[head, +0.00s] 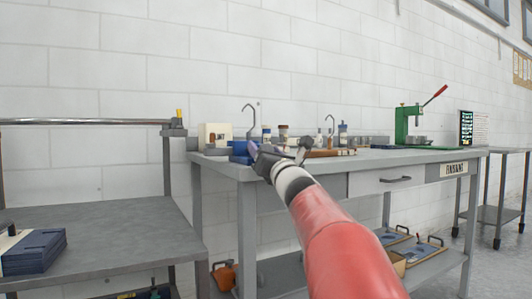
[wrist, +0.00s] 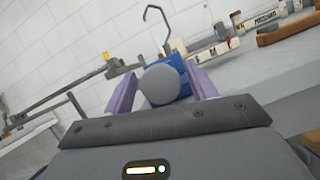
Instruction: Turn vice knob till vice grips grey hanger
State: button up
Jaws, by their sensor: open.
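The blue vice (wrist: 184,70) sits at the near left end of the workbench; it also shows in the head view (head: 239,158), partly behind my gripper. Its round grey knob (wrist: 160,86) faces the wrist camera. My gripper (wrist: 162,80) is open, with one purple finger on each side of the knob. I cannot tell whether either finger touches it. The grey hanger (wrist: 155,14), a thin hook, rises upright above the vice; it also shows in the head view (head: 249,106). Its lower end and the vice jaws are hidden.
The workbench (head: 430,155) carries jars (head: 283,130), a second hook (head: 331,119) and a green press with a red lever (head: 403,124). A lower grey table (head: 110,232) stands at left, with a rail (head: 90,121) behind it. A white wall closes off the back.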

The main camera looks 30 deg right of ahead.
jog(key=shift+s, duration=0.1)
jog(key=v, duration=0.7)
jog(key=shift+s, duration=0.3)
jog(key=shift+f, duration=0.15)
jog(key=s+a+f+n+g+y, duration=0.4)
jog(key=s+a+f+n+g, duration=0.15)
jog(key=a+f+n, duration=0.55)
jog(key=s+a+f+n+g+y, duration=0.5)
jog(key=a+f+n, duration=0.3)
jog(key=a+n, duration=0.4)
jog(key=s+d+f+n+g+h, duration=0.2)
jog(key=s+f+n+g+h, duration=0.15)
jog(key=s+f+n, duration=0.5)
jog(key=s+d+f+n+g+h, duration=0.3)
jog(key=s+f+n+h, duration=0.1)
jog(key=s+f+n, duration=0.4)
notch_tip(320, 180, up, 12)
jog(key=p, duration=1.3)
jog(key=shift+s+p, duration=0.25)
jog(key=shift+p, duration=0.05)
